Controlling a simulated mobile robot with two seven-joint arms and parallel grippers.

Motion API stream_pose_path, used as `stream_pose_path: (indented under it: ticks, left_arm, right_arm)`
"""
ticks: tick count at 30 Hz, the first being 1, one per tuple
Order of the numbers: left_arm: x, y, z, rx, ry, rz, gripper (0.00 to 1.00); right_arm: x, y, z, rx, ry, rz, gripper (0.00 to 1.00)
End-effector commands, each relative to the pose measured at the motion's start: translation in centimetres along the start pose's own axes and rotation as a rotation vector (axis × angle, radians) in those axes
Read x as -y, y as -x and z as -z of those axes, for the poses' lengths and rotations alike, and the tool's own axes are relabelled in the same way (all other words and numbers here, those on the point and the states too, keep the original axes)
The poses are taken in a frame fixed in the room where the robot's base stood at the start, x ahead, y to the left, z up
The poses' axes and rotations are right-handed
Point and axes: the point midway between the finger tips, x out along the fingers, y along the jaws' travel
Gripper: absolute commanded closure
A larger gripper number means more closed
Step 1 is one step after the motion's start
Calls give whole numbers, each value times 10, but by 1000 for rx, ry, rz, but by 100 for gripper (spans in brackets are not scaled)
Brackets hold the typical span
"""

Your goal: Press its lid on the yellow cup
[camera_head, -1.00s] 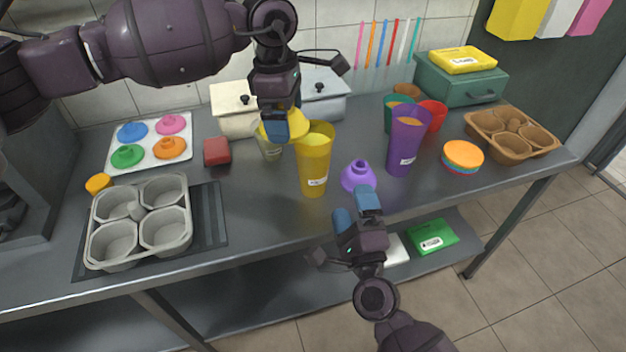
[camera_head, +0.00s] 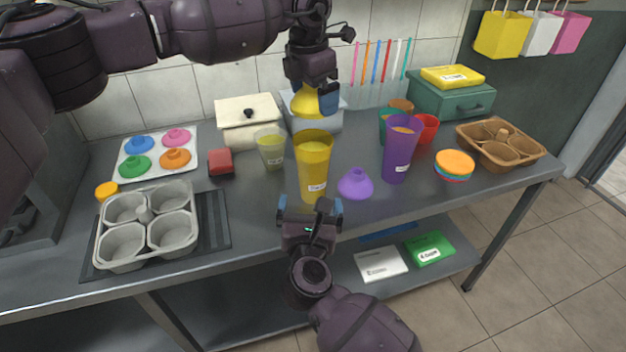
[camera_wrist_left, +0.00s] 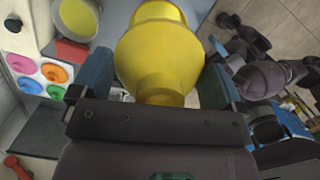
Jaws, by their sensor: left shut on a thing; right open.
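The tall yellow cup (camera_head: 313,172) stands upright and uncovered near the table's front edge. My left gripper (camera_head: 316,98) is shut on the yellow lid (camera_head: 304,103), above the cup's mouth and apart from it in the head view. The dome-shaped lid (camera_wrist_left: 160,58) fills the space between the fingers in the left wrist view and hides most of what lies beyond it. My right gripper (camera_head: 310,206) is open and empty, in front of the cup near the table edge. Whether it touches the cup is hard to tell.
A purple lid (camera_head: 356,184) and a tall purple cup (camera_head: 399,150) stand right of the yellow cup. A pale see-through cup (camera_head: 270,150) stands behind left. A grey mould tray (camera_head: 146,224) is at the left. White and pale-blue boxes (camera_head: 249,122) stand behind.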

Motion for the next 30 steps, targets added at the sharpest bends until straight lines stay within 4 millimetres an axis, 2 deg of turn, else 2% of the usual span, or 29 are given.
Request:
stream_pose_path:
  ticks: [8,13,30]
  left_arm:
    - [0,0,0,0,-1,0,28]
    - [0,0,0,0,-2,0,28]
    - [0,0,0,0,-3,1,28]
  right_arm:
    - [0,-1,0,1,2,0,0]
    - [0,-11,-1,4,4,-2,0]
    - [0,-96,-1,4,7,0,0]
